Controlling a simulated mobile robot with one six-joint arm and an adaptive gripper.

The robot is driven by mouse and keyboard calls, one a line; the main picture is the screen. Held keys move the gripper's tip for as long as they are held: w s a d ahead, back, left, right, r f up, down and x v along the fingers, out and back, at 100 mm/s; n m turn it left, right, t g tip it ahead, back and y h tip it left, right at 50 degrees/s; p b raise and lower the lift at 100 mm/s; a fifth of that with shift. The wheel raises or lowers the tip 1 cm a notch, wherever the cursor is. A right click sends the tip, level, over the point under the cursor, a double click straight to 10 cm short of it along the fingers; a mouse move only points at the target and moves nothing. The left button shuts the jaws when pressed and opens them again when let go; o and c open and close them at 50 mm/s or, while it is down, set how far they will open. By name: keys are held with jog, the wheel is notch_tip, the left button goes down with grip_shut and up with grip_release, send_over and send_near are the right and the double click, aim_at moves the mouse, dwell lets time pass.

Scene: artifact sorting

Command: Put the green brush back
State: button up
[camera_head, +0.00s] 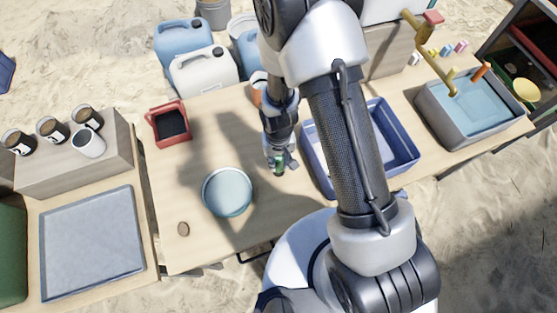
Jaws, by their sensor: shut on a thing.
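My gripper (277,162) points down over the middle of the wooden table (190,218). It is shut on a small green thing, which I take to be the green brush (279,169). Only a little green shows between the fingers, and the rest of it is hidden. I cannot tell whether it touches the table. The gripper is right of and above a round pale blue bowl (228,192) in the picture, and left of a blue tray (408,150), which my arm partly covers.
A red box (168,110) stands at the table's back left, and a brown stone (183,229) lies near the front. A grey basin (431,112) with water is at right. Jerrycans (203,76) stand behind. A grey tray (93,243) lies at left. The table's front left is mostly clear.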

jog(key=shift+f, duration=0.25)
jog(key=o, duration=1)
notch_tip(320, 180, up, 22)
jog(key=w+d+t+p, duration=0.1)
jog(key=d+p, duration=0.1)
jog(key=p, duration=0.2)
jog(key=s+d+r+t, duration=0.1)
jog(key=s+d+r, duration=0.2)
jog(key=s+r, duration=0.2)
jog(key=s+d+r+m+t, duration=0.1)
jog(key=s+d+r, duration=0.2)
jog(key=r, duration=0.6)
jog(key=s+d+r+t, duration=0.1)
jog(key=s+d+r, duration=0.2)
jog(key=s+r, duration=0.3)
jog(key=shift+s+r+m+t, duration=0.3)
jog(key=shift+r+m, duration=0.1)
jog(key=shift+r, duration=0.05)
